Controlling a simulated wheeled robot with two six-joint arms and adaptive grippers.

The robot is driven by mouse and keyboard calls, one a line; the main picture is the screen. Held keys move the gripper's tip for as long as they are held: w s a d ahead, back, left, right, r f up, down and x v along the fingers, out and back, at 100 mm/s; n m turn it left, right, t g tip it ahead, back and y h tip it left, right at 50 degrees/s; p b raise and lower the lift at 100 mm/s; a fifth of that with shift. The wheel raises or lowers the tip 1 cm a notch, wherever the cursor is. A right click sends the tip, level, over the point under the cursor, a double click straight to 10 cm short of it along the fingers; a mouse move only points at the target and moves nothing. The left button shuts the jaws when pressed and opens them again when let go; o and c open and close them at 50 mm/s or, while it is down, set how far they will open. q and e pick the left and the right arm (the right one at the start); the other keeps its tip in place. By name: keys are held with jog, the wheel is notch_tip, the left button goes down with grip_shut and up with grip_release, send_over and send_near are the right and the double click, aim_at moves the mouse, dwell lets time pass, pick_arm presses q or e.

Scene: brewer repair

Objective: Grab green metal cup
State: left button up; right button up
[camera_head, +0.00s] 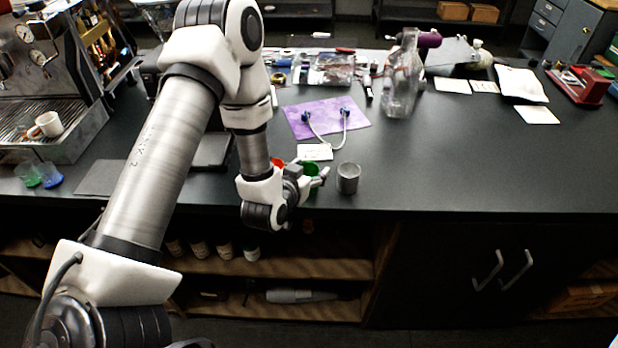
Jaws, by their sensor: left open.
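A green cup (311,169) stands near the front edge of the black counter, partly hidden behind my left gripper. My left gripper (316,181) is open, with its fingers pointing right, in front of and close beside the green cup. I cannot tell whether the fingers touch the cup. A grey metal cup (348,178) stands upright just right of the fingertips. A red cup-like object (277,163) shows partly behind the gripper on the left. My right gripper is not in view.
A white card (315,152) and a purple cloth (350,115) with a looped white tube lie behind the cups. A clear glass bottle (402,80) stands farther back. An espresso machine (45,70) stands at the left. The counter (470,165) to the right is clear.

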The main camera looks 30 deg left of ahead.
pick_arm(q)
jog(key=shift+s+a, duration=0.1)
jog(key=c, duration=0.9)
jog(key=shift+c, duration=0.2)
